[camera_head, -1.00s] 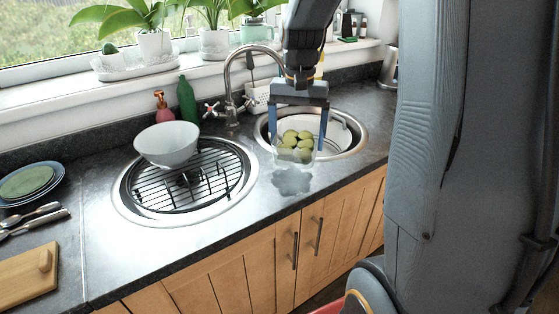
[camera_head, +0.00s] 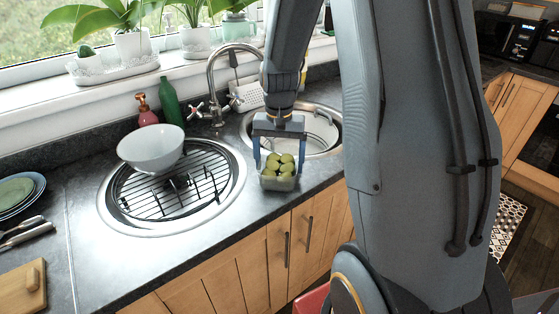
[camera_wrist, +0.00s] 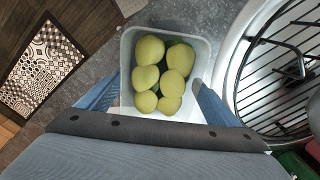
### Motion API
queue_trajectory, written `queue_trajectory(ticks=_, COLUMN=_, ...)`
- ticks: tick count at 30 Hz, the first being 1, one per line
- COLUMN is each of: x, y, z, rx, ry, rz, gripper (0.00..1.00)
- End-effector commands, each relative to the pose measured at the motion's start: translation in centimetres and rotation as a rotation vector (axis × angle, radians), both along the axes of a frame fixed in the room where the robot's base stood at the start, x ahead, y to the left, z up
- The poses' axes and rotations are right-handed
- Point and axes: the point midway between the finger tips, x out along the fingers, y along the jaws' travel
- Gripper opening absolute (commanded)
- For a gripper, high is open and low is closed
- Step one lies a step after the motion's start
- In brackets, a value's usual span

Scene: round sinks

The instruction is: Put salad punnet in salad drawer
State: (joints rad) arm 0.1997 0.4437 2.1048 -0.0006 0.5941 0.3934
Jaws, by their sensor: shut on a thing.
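The salad punnet (camera_head: 279,183) is a small clear tub with several round green items in it. My gripper (camera_head: 278,168) has its two blue fingers on either side of the punnet and is shut on it. The punnet is in front of the right sink, over the worktop's front strip; I cannot tell if it touches. In the wrist view the punnet (camera_wrist: 206,112) is seen from above, upright, between the fingers. I cannot make out a salad drawer in either view.
A white bowl (camera_head: 151,149) sits on the black rack (camera_head: 190,193) over the left sink. A tap (camera_head: 213,75) and a green bottle (camera_head: 170,102) stand behind. Wooden cupboards (camera_head: 235,262) are below. A patterned mat (camera_head: 500,222) lies on the floor at right.

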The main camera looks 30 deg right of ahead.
Motion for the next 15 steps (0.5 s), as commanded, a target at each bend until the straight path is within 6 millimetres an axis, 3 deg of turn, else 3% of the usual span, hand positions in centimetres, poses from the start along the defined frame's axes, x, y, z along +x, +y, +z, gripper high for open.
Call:
queue_trajectory(ticks=12, x=0.01, y=0.0, z=-0.53, rx=0.0, ry=0.0, rz=0.0, gripper=0.56)
queue_trajectory(ticks=13, x=0.01, y=0.0, z=-0.48, rx=0.0, ry=0.0, rz=0.0, gripper=0.91)
queue_trajectory(ticks=15, x=0.01, y=0.0, z=-0.45, rx=-0.001, ry=-0.001, rz=0.0, gripper=1.0)
